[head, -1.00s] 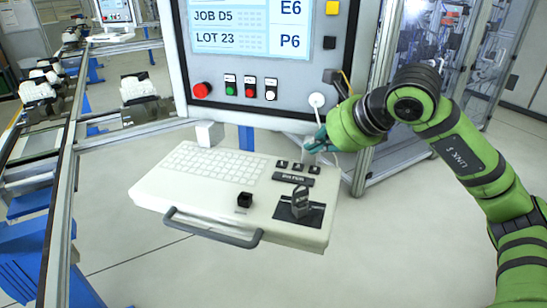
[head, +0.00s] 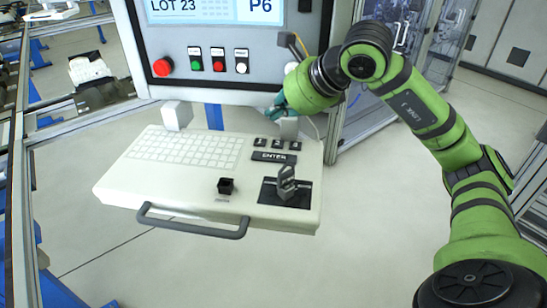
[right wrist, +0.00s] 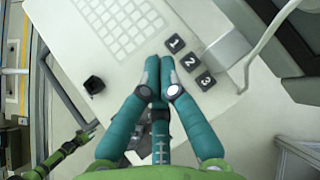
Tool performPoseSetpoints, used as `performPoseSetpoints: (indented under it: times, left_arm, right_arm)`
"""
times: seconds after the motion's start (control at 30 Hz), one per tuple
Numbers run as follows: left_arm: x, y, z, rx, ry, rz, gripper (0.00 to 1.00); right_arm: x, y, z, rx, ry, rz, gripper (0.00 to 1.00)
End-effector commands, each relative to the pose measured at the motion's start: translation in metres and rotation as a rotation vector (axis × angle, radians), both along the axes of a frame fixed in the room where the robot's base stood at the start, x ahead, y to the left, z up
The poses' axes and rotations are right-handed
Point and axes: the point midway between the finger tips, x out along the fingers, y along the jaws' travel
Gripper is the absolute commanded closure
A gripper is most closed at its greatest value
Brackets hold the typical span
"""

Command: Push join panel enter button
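The long dark ENTER button (head: 274,157) lies on the white keyboard shelf (head: 140,195) of the join panel, just in front of the black 1, 2 and 3 keys (head: 277,144). My right gripper (head: 276,109) is above and behind those keys in the head view, mostly hidden by its own wrist. In the right wrist view, its teal fingers (right wrist: 160,62) have their tips together, with nothing seen between them. The 1, 2 and 3 keys (right wrist: 190,62) show right of the fingertips. ENTER is not visible there; the fingers cover that area.
The upright panel (head: 215,82) rises behind, with a red button (head: 163,67). A pale cable hangs near my right gripper.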

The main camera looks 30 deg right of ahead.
Motion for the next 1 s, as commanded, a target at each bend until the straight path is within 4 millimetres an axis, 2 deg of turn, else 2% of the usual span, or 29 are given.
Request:
performPoseSetpoints:
  times: [0.03,0.5,0.63,1.0]
  left_arm:
    - [0.002,0.000,-0.008,0.000,-0.003,0.000,0.51]
    - [0.007,-0.001,-0.063,-0.001,-0.011,0.000,0.51]
    - [0.007,-0.001,-0.070,-0.002,-0.012,-0.001,0.51]
    - [0.007,-0.001,-0.069,-0.001,-0.011,0.000,0.51]
  right_arm:
    - [0.000,0.000,-0.009,0.000,0.001,0.000,1.00]
    - [0.000,0.000,-0.073,-0.001,-0.001,0.000,1.00]
    - [0.000,0.000,-0.080,-0.001,-0.001,0.000,1.00]
    - [0.000,0.000,-0.079,0.000,0.000,0.000,1.00]
